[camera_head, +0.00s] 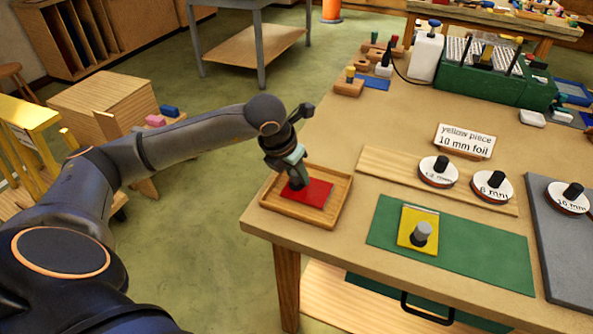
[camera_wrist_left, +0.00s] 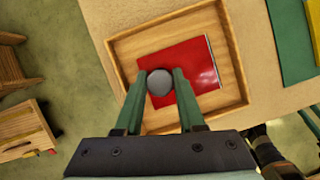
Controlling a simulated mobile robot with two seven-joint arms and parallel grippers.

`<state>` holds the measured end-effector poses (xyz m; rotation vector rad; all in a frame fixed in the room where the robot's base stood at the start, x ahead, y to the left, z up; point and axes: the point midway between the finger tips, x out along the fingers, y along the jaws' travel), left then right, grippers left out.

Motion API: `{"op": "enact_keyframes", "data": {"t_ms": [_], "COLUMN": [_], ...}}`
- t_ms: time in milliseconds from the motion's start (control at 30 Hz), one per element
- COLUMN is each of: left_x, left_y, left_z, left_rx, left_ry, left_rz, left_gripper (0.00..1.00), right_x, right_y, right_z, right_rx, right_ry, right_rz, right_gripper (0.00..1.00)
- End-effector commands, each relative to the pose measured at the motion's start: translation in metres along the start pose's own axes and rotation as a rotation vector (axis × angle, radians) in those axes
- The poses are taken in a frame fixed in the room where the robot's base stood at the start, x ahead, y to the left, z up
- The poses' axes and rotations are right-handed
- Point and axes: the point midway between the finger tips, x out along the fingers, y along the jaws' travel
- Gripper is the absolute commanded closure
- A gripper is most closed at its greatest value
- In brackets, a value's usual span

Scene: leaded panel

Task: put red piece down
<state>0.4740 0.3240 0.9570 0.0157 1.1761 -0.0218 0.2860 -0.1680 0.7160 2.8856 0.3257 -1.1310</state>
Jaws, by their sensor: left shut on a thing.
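The red piece (camera_head: 312,193) is a flat red square lying in, or just over, the shallow wooden tray (camera_head: 345,200) at the table's left corner. I cannot tell whether it touches the tray floor. My left gripper (camera_head: 298,182) is above it, shut on its round grey knob. In the left wrist view the two green fingers (camera_wrist_left: 160,84) close on both sides of the knob, with the red piece (camera_wrist_left: 196,66) beneath and the rim of the tray (camera_wrist_left: 238,62) around it.
A yellow piece (camera_head: 413,222) with a grey knob lies on a green mat (camera_head: 480,255). The table's left edge is close to the tray.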

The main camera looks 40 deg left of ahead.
Motion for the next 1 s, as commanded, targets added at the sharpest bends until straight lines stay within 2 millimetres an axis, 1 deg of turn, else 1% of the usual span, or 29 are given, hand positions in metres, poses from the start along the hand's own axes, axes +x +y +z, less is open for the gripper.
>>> {"op": "enact_keyframes", "data": {"t_ms": [333, 367, 600, 867, 933, 1000], "left_x": [0.004, 0.004, 0.003, 0.002, 0.0, -0.007], "left_y": [-0.001, -0.001, -0.001, -0.001, -0.001, 0.0], "left_z": [-0.001, -0.001, -0.001, -0.001, 0.0, 0.0], "left_rx": [0.0, 0.0, 0.0, 0.0, 0.0, 0.0], "left_ry": [-0.003, -0.001, -0.001, -0.001, -0.002, -0.004], "left_rz": [-0.001, -0.001, -0.001, -0.001, -0.001, -0.001], "left_gripper": [1.0, 0.59, 0.32, 0.32, 0.32, 0.32], "right_x": [0.002, 0.001, 0.001, 0.0, -0.001, 0.0], "right_y": [0.0, 0.0, 0.0, 0.0, 0.0, 0.0], "right_z": [0.002, 0.001, 0.001, 0.0, -0.001, 0.0], "right_rx": [0.0, 0.0, 0.0, 0.0, 0.0, 0.0], "right_ry": [0.0, 0.0, 0.0, 0.0, 0.001, 0.001], "right_rz": [0.0, 0.0, 0.0, 0.0, 0.0, 0.0], "right_gripper": [0.5, 0.5, 0.5, 0.5, 0.5, 0.5]}}
